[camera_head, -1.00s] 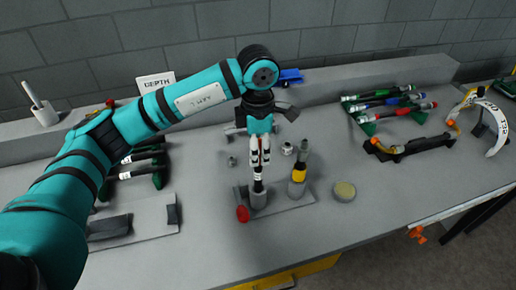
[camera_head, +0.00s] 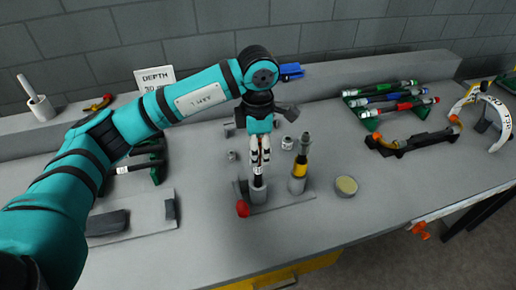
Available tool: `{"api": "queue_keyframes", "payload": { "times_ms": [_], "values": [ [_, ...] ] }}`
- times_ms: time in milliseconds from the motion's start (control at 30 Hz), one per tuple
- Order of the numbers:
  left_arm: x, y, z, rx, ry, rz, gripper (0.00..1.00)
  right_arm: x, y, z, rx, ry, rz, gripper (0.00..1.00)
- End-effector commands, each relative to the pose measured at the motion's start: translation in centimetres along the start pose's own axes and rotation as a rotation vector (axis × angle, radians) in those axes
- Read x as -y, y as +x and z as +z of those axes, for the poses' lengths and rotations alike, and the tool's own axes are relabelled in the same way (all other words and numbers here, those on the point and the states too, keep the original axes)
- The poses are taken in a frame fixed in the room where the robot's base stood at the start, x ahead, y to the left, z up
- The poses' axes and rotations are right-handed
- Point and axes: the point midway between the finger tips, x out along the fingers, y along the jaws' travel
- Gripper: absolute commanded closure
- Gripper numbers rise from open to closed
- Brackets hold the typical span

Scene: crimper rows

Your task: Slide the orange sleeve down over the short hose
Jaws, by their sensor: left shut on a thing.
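My left gripper (camera_head: 260,157) points straight down over the bench, its fingers shut around the upper part of a slim dark hose with a white band (camera_head: 258,172). The lower end of the hose stands in a grey cup (camera_head: 258,191). What lies between the fingers is mostly hidden. To the right, apart from the gripper, a yellow-orange sleeve (camera_head: 299,169) sits on an upright dark-tipped piece in a second grey cup (camera_head: 296,186). No other orange sleeve is clear near the fingers. My right gripper is out of view.
A red knob (camera_head: 242,209) is at the left end of the base plate. A round tin (camera_head: 346,185) lies to the right. Racked coloured hoses (camera_head: 390,101) and a curved gauge (camera_head: 490,117) stand farther right. The front bench strip is clear.

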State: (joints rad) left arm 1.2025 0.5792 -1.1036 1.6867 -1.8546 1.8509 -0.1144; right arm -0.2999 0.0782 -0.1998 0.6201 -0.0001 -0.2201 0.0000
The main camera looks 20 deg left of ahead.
Motion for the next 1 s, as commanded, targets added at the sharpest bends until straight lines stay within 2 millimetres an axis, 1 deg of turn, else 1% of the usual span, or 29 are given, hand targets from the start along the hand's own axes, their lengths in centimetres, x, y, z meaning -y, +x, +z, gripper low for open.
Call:
{"api": "queue_keyframes", "payload": {
  "times_ms": [1000],
  "values": [
    [0.0, 2.7, 0.0, -0.001, 0.000, 0.000, 0.88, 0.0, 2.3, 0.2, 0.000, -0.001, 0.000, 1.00]
  ]
}}
